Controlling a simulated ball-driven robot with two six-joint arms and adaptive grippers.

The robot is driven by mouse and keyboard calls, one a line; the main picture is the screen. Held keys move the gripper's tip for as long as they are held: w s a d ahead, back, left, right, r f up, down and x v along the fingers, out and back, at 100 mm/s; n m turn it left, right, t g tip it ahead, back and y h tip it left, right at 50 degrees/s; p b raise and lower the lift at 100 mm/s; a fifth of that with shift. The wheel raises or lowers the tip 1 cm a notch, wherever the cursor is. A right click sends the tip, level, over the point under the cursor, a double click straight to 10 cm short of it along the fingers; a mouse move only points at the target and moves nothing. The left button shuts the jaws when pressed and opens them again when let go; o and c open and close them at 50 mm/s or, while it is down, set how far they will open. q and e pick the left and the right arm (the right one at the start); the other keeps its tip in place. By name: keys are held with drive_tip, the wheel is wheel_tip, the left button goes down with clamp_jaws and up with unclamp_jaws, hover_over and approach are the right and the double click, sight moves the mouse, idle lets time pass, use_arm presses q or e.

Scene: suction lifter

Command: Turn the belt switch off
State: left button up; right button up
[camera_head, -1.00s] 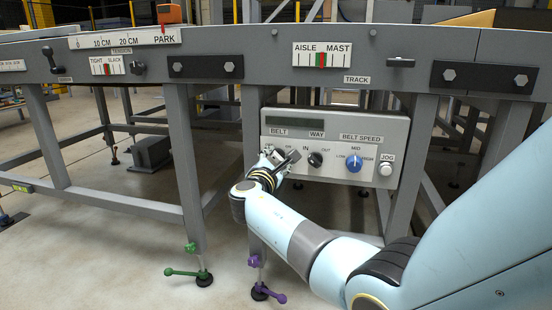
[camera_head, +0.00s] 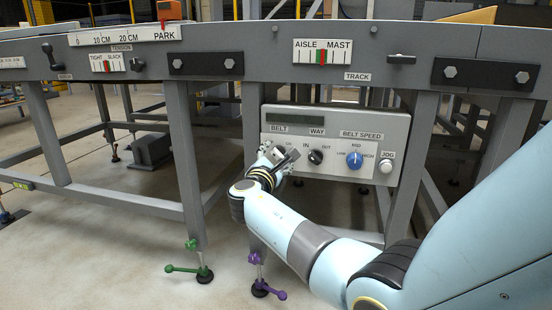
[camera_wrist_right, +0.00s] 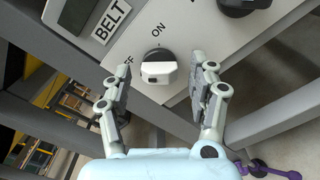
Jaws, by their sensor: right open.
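The belt switch (camera_wrist_right: 158,66) is a dark round knob with a pale grip on a light panel, below the ON label and right of the partly hidden OFF label in the right wrist view. My right gripper (camera_wrist_right: 163,75) is open. Its two fingers stand on either side of the switch, with gaps showing on both sides. In the head view my right gripper (camera_head: 284,157) is at the left part of the control box (camera_head: 398,135), under the BELT label, and covers most of the switch. Exactly where the knob points is hard to tell. My left gripper is not in view.
The IN/OUT knob (camera_head: 316,157) sits just right of my gripper. Further right are the blue belt speed knob (camera_head: 354,160) and the JOG button (camera_head: 385,167). Grey frame legs (camera_head: 186,165) stand left of the box. A purple foot handle (camera_head: 268,291) is on the floor below.

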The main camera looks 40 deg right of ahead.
drive_tip(key=v, duration=0.7)
drive_tip(key=shift+f, duration=0.1)
